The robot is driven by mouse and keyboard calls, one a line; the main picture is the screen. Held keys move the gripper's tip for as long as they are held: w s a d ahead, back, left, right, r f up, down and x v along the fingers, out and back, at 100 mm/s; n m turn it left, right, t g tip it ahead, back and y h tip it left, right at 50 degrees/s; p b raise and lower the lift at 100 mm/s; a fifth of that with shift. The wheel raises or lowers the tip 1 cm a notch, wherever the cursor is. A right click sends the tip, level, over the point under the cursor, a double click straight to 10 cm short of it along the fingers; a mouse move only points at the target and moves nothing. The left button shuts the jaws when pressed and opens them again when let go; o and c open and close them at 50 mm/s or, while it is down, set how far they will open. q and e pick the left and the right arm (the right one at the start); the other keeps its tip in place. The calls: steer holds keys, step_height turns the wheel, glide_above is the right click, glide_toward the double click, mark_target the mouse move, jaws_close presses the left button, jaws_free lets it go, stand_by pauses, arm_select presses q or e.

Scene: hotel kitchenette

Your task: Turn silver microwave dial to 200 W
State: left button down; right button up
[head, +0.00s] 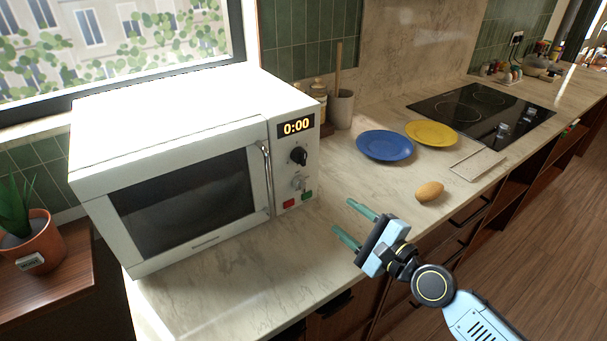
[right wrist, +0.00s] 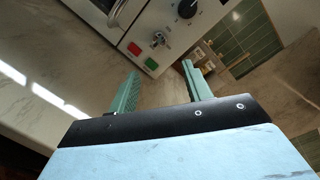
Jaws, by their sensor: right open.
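The white microwave (head: 185,165) stands on the marble counter at the left, its door shut and its display (head: 296,126) reading 0:00. On its right panel, a black dial (head: 298,156) sits above a silver dial (head: 298,184). The silver dial also shows in the right wrist view (right wrist: 160,38), above and beyond the fingers. The wattage marks are too small to read. My right gripper (head: 348,219) is open and empty over the counter, to the right of and apart from the panel. My left gripper is not in view.
Below the dials are a red button (head: 288,204) and a green button (head: 307,195). A door handle (head: 266,178) stands out left of the panel. A brown egg-shaped item (head: 429,191), blue plate (head: 385,145) and yellow plate (head: 431,133) lie rightward. Counter before the microwave is clear.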

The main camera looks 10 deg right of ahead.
glide_toward(301, 185)
steer(key=x, duration=0.4)
steer(key=shift+w+d+f, duration=0.2)
steer(key=shift+w+f, duration=0.15)
steer(key=x, duration=0.3)
steer(key=shift+w+a, duration=0.25)
steer(key=shift+w, duration=0.2)
steer(key=c, duration=0.9)
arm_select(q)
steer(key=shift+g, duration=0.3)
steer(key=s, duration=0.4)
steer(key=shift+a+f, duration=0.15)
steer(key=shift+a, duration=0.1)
arm_select(e)
steer(key=shift+c, duration=0.2)
